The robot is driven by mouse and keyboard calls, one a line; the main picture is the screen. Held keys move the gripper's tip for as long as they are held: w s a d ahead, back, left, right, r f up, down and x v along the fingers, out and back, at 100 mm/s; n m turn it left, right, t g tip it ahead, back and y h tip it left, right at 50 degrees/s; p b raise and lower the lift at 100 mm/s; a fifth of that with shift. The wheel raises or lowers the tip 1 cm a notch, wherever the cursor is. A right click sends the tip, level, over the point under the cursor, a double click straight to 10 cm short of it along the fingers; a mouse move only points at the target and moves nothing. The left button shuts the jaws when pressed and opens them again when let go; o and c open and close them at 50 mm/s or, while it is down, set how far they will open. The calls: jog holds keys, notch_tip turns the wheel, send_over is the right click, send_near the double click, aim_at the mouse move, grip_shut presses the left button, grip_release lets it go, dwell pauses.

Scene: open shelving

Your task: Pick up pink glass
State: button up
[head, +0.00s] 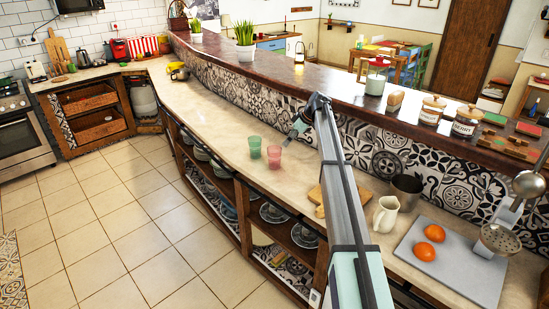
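The pink glass (274,157) stands upright on the light counter (215,110), near its front edge. A green glass (255,147) stands close beside it on the left. My arm reaches out from the bottom of the view. My gripper (290,138) is small at the arm's far end, just up and right of the pink glass. It points down and left and appears apart from the glass. I cannot make out whether its fingers are open or shut.
A cutting board (318,196), a white pitcher (386,214), a metal pot (408,187) and a grey board (468,272) with oranges (424,250) stand nearer. The tiled wall (385,150) rises behind the counter.

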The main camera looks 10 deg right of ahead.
aim_at(276, 154)
jog(key=shift+p+x, duration=2.45)
jog(key=shift+x, duration=3.35)
jog(key=shift+s, duration=0.2)
jog(key=c, duration=1.4)
